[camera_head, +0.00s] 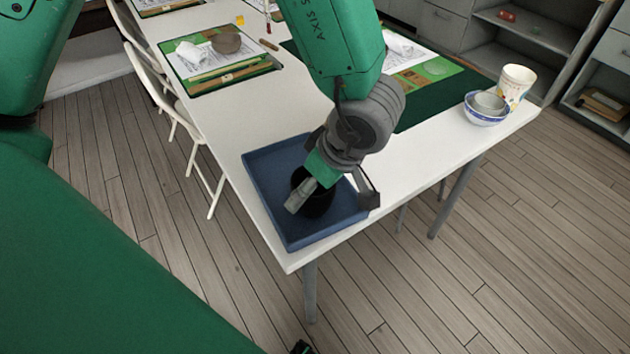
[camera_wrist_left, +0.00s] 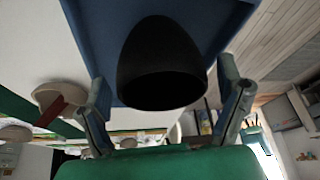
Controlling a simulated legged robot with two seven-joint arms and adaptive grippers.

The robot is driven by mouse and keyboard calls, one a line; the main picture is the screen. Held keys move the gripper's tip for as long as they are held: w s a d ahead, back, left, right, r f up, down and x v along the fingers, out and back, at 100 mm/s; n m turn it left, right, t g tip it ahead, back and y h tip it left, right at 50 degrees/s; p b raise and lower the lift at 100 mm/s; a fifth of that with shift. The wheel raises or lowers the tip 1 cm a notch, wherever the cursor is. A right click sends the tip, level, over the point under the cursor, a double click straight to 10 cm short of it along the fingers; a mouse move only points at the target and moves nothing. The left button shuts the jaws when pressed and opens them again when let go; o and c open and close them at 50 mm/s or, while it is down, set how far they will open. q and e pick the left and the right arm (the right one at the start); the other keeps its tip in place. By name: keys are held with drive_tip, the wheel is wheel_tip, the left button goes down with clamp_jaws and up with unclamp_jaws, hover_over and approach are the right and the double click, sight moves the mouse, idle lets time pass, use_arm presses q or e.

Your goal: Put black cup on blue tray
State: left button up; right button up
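The black cup (camera_head: 318,204) is inside the blue tray (camera_head: 275,172), in its right-hand part. My left gripper (camera_head: 333,192) reaches down over the tray with one finger on each side of the cup. In the left wrist view the black cup (camera_wrist_left: 162,62) stands between the spread fingers, with visible gaps on both sides, and the blue tray (camera_wrist_left: 90,25) is behind it. The left gripper is open. The cup's base contact is partly hidden by the gripper in the head view.
The tray sits at the near corner of the white table (camera_head: 420,160). A blue-and-white bowl (camera_head: 484,114) with a grey bowl in it and a pale patterned cup (camera_head: 514,84) stand at the right end. Papers on green mats lie farther back. Folding chairs (camera_head: 185,120) line the left side.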

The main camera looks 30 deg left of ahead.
use_arm(q)
drive_tip(key=shift+r, duration=0.1)
drive_tip(key=p+v, duration=0.4)
drive_tip(key=v, duration=0.8)
drive_tip(key=shift+s, duration=0.1)
